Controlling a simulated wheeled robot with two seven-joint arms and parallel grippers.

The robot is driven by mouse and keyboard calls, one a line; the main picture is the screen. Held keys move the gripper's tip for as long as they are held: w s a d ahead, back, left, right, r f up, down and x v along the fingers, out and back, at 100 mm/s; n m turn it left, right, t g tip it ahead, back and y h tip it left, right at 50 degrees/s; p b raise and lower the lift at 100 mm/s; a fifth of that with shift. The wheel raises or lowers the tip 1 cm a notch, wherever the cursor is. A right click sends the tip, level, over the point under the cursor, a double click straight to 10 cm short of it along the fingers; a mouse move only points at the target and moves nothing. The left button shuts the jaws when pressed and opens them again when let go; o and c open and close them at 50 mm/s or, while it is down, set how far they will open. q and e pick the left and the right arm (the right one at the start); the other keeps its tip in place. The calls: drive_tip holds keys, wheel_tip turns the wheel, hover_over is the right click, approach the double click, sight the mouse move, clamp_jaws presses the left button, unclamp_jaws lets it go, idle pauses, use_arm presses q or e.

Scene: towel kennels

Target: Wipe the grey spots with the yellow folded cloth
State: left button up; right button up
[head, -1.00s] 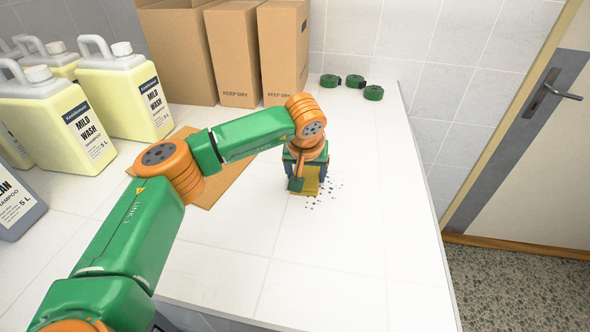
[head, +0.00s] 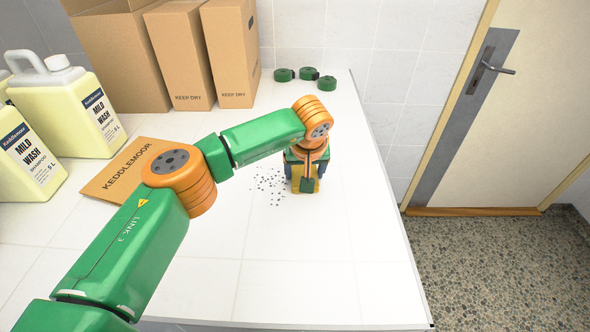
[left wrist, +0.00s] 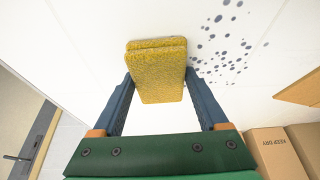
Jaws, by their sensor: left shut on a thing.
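My left gripper (head: 306,184) is over the white tiled counter (head: 290,285), shut on the yellow folded cloth (left wrist: 158,85). In the left wrist view the cloth sits between the two blue fingers, its folded layers showing. In the head view the gripper hides most of it. The grey spots (head: 271,186) are a scattered patch on the counter just left of the gripper. In the left wrist view the spots (left wrist: 226,46) lie to the right of the cloth, the nearest close to its edge. I cannot tell whether the cloth touches the counter. My right gripper is out of view.
A flat cardboard piece (head: 117,172) lies left of the spots, partly behind my left arm. Shampoo jugs (head: 82,105) stand at the left and cardboard boxes (head: 180,60) at the back. Green rolls (head: 327,83) lie near the back right. The counter's right edge (head: 385,185) is near the gripper.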

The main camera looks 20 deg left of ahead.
use_arm(q)
wheel_tip(320, 180, up, 6)
drive_tip(key=p, duration=0.5)
drive_tip(key=shift+a+r, duration=0.1)
wheel_tip(320, 180, up, 3)
drive_tip(key=p, duration=0.3)
drive_tip(key=shift+w, duration=0.1)
drive_tip(key=shift+a+f, duration=0.1)
drive_tip(key=shift+f, duration=0.1)
